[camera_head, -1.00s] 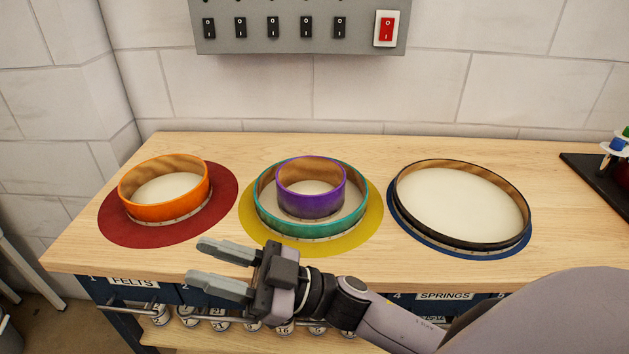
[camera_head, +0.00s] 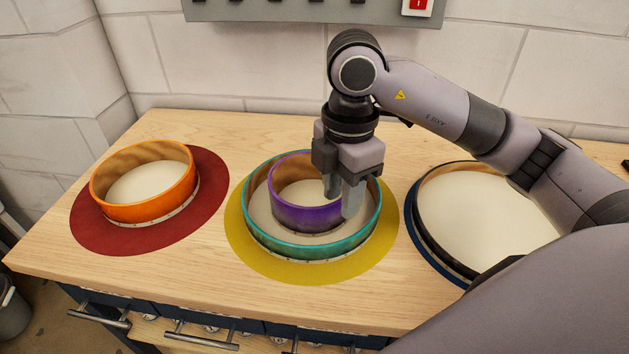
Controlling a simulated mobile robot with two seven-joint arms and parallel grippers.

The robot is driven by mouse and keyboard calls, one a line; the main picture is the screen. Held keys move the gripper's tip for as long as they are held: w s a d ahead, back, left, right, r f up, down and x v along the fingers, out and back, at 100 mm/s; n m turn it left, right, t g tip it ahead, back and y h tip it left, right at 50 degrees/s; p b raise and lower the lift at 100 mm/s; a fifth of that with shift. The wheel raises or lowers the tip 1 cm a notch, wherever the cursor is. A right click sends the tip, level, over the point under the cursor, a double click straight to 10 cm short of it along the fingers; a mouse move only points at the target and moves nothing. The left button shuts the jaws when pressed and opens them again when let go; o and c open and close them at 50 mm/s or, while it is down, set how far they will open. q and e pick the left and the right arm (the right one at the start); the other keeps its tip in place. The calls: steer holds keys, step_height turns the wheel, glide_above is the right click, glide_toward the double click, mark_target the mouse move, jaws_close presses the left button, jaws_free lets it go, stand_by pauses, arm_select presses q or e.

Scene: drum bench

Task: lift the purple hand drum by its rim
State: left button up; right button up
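The purple hand drum (camera_head: 296,216) is a small open ring standing inside the larger teal drum (camera_head: 297,250), with its rim facing up. My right gripper (camera_head: 341,203) points down at the right side of the purple drum. Its fingers are apart. One finger is over the inside of the purple drum and the other is on the outer side, above the teal drum's inside. The fingers hide part of the purple rim, and whether they touch it I cannot tell. My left gripper is not in view.
The teal drum is on a round yellow mat (camera_head: 252,255). An orange drum (camera_head: 150,209) on a red mat (camera_head: 211,176) is to the left. A large black-rimmed drum (camera_head: 480,215) is to the right, partly behind my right arm. The bench (camera_head: 190,285) is clear between mats.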

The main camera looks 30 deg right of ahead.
mark_target(333, 203)
steer(key=shift+w+d+f, duration=0.1)
steer(key=shift+w+f, duration=0.2)
steer(key=shift+w, duration=0.2)
steer(key=shift+w+f, duration=0.25)
steer(key=shift+w, duration=0.25)
steer(key=shift+s+f, duration=0.15)
steer(key=shift+f, duration=0.2)
steer(key=f, duration=0.5)
steer(key=shift+w, duration=0.2)
jaws_close()
